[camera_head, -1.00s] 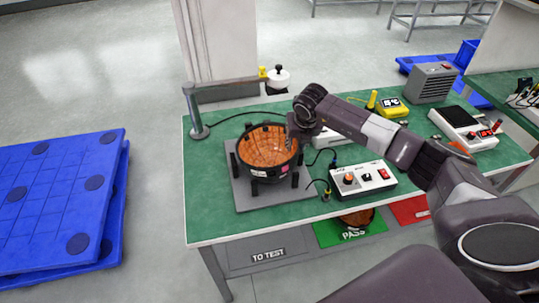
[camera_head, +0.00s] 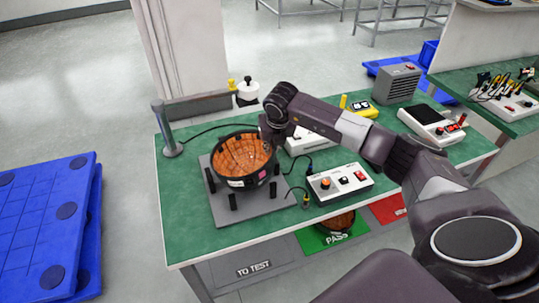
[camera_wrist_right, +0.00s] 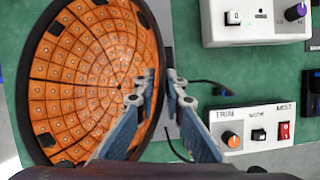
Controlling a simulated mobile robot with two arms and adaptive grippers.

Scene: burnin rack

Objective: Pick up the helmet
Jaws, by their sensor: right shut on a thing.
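The helmet (camera_head: 243,158) is a black bowl, open side up, with an orange tiled inside. It is over the grey fixture plate (camera_head: 217,212) with short black posts; I cannot tell whether it touches the posts. In the right wrist view the helmet (camera_wrist_right: 85,75) fills the left side. My right gripper (camera_head: 270,135) is at the helmet's right rim. In the wrist view my right gripper (camera_wrist_right: 163,85) has one finger inside the bowl and one outside, shut on the rim. My left gripper is not in view.
A white control box (camera_head: 340,184) with knobs stands close right of the fixture. Another white box (camera_head: 312,142) is behind it. A grey post (camera_head: 166,130) stands at the table's back left. PASS (camera_head: 335,236) and TO TEST (camera_head: 255,268) areas are below the front edge.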

